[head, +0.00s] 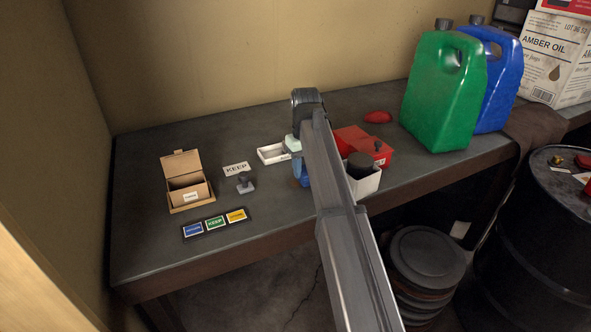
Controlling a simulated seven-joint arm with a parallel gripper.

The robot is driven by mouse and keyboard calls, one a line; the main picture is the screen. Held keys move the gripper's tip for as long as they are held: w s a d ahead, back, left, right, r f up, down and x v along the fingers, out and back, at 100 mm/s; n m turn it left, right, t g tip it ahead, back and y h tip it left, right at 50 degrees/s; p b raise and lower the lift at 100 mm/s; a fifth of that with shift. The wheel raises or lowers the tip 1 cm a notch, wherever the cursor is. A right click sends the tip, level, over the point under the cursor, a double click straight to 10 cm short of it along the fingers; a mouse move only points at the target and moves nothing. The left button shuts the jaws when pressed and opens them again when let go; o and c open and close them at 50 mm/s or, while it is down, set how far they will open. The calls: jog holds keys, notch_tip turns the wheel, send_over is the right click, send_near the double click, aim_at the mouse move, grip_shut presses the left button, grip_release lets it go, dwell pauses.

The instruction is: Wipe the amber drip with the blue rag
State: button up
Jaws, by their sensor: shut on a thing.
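My gripper (296,158) points down over the middle of the bench, with my arm reaching in from the lower right. It is shut on the blue rag (301,174), which shows as a small blue patch below the fingers, partly hidden by my arm. A small brownish-amber spot (294,183), which looks like the drip, lies on the bench at the left edge of the rag. I cannot tell whether the rag touches the bench or covers part of the drip.
Left are an open cardboard box (188,196), a KEEP card (236,169), a stamp (245,184) and a label strip (215,222). A white tray (270,154) stands close left of my gripper. Right are a red box (377,160), a white bin (366,186) and green (440,95) and blue (502,85) jugs.

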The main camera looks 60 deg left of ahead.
jog(key=shift+s+r, duration=0.1)
jog(key=shift+s, duration=3.55)
notch_tip(320, 180, up, 8)
jog(key=shift+w, duration=0.15)
